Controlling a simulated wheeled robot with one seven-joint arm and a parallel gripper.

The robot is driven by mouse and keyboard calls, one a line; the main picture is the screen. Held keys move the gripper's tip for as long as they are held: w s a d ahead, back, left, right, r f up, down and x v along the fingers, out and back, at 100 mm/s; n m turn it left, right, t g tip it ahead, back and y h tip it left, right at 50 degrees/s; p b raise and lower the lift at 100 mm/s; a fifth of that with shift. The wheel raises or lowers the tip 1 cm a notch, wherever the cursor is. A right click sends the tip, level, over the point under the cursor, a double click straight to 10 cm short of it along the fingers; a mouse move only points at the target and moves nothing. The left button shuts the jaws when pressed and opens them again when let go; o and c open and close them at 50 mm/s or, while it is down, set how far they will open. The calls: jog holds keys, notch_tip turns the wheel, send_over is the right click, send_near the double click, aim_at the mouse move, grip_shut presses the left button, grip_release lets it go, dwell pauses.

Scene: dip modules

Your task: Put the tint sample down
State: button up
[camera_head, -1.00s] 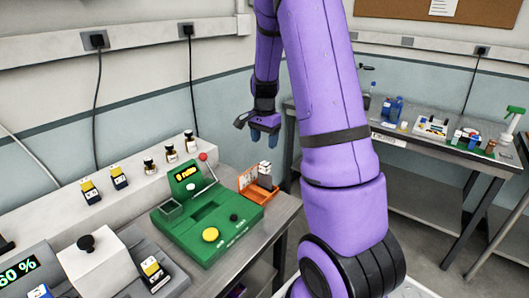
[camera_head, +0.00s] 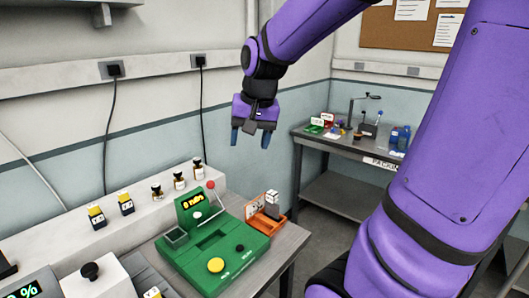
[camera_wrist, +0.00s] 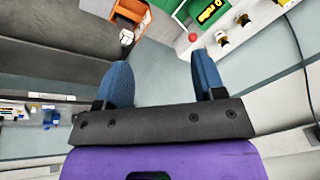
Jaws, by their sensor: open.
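My gripper (camera_head: 250,137) is open and empty, well above and behind the tray, touching nothing. Its two blue fingers (camera_wrist: 160,68) are spread apart with only floor and wall between them in the wrist view.
A green machine (camera_head: 216,258) with a yellow button and a red-knobbed lever stands left of the tray. Several small bottles and yellow-topped blocks line the ledge behind. A packing table (camera_head: 340,149) stands at the back right.

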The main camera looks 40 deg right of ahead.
jog(key=s+a+r+n+t, duration=0.2)
jog(key=s+a+n, duration=0.5)
jog(key=s, duration=0.6)
jog(key=shift+s+a+r, duration=0.25)
jog(key=shift+a+r, duration=0.25)
jog(key=shift+r, duration=0.15)
